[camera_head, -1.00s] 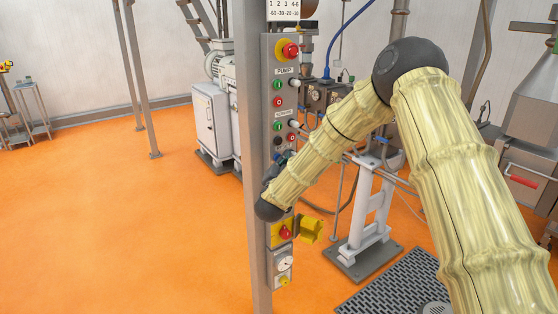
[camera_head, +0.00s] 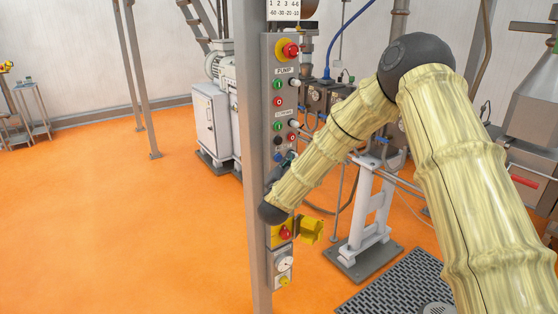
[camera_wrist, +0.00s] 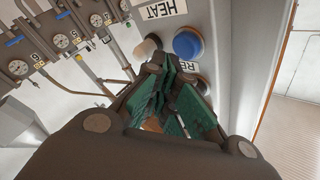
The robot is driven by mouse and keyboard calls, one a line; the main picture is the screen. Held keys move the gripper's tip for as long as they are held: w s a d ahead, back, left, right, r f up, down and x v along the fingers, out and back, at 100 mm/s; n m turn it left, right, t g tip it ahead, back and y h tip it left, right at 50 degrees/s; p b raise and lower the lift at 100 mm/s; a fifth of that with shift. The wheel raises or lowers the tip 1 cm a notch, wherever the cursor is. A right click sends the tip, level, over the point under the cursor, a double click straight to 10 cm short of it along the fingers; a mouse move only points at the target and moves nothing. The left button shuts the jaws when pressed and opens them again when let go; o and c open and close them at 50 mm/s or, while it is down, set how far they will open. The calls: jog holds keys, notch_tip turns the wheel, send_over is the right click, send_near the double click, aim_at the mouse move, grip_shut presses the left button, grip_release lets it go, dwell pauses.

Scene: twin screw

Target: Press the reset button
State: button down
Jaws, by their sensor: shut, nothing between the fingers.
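In the wrist view, my gripper (camera_wrist: 168,66) is shut and empty, with its green-padded fingers together. The fingertips are close to the panel, beside a round blue button (camera_wrist: 187,43). A label beginning "RE" (camera_wrist: 189,66) is next to that button, upside down and partly hidden by the fingers. I cannot tell whether the fingertips touch the panel. In the head view, my gripper is mostly hidden by my forearm at the control panel (camera_head: 280,108).
A pale knob (camera_wrist: 148,47) sits beside the blue button. A "HEAT" label (camera_wrist: 164,9) is above them in the wrist view. In the head view, a red emergency button (camera_head: 290,50) tops the panel, and a yellow box (camera_head: 311,231) juts out low down.

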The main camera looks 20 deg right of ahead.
jog(key=shift+s, duration=0.1)
jog(key=s, duration=0.1)
jog(key=s+d, duration=0.1)
jog(key=s, duration=0.2)
jog(key=shift+s+d, duration=0.25)
jog(key=shift+d, duration=0.1)
dwell(0.3)
jog(key=shift+f, duration=0.1)
dwell(0.3)
jog(key=s+a+f+n+g+y, duration=0.25)
jog(key=s+f, duration=0.45)
jog(key=f, duration=0.4)
jog(key=s+a+f+n+g+y, duration=0.1)
jog(key=s+f+n+g+y, duration=0.15)
jog(key=s+f, duration=0.7)
jog(key=s+a+f+n+g+y, duration=0.25)
jog(key=s+f, duration=0.25)
jog(key=f, duration=0.9)
jog(key=s+d+f+n+g, duration=0.1)
jog(key=s+f+g, duration=0.4)
jog(key=s, duration=1.2)
jog(key=s+d+f+n+g, duration=0.1)
jog(key=s+f+n+g, duration=0.2)
jog(key=s, duration=1.4)
notch_tip(320, 180, down, 4)
jog(key=shift+s+r+g+y, duration=0.15)
jog(key=shift+s+g+y, duration=0.15)
jog(key=shift+g, duration=0.85)
